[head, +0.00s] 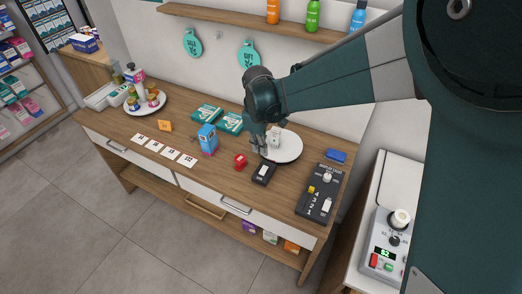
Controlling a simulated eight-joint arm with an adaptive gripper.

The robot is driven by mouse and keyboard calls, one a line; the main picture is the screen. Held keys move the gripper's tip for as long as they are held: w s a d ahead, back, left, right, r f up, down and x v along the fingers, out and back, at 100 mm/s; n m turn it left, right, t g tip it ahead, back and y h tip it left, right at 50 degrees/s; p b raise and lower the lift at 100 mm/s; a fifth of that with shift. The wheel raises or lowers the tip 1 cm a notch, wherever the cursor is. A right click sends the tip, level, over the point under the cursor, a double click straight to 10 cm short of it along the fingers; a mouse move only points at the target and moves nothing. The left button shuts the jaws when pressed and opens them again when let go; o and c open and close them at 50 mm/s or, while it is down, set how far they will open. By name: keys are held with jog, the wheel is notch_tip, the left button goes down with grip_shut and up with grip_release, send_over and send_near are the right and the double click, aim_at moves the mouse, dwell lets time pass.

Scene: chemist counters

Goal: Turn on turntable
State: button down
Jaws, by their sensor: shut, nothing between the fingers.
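A round white disc (291,150), which looks like the turntable, lies on the wooden counter right of my gripper. A small pale object stands on its left part, partly hidden by my gripper. A black switch box (263,173) with a white rocker sits in front of the disc. My gripper (261,150) points down just behind and above this box, shut and empty. I cannot tell whether it touches the box. A second round white disc (135,109) with several small bottles is at the counter's left end.
A red object (240,161) and a blue carton (208,139) stand left of the box. A black control panel (320,193) with knobs and a blue item (337,156) are to the right. White cards (171,154) lie along the front edge. A shelf (235,20) with bottles hangs above.

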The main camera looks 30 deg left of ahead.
aim_at(265, 168)
jog(key=shift+w+r+p, duration=0.1)
jog(key=shift+r+p, duration=0.05)
jog(key=shift+p, duration=0.2)
jog(key=w+t+p, duration=0.1)
jog(key=p, duration=0.2)
jog(key=shift+r, duration=0.15)
dwell(0.4)
jog(key=shift+w+f+p, duration=0.2)
jog(key=shift+w+f, duration=0.15)
jog(key=shift+f, duration=1.95)
jog(key=shift+w+f+p, duration=0.2)
jog(key=shift+w+f, duration=0.1)
jog(key=shift+f, duration=2.05)
jog(key=shift+w+f+p, duration=0.2)
jog(key=shift+w+f, duration=0.15)
jog(key=shift+f, duration=1.95)
jog(key=shift+f, duration=0.15)
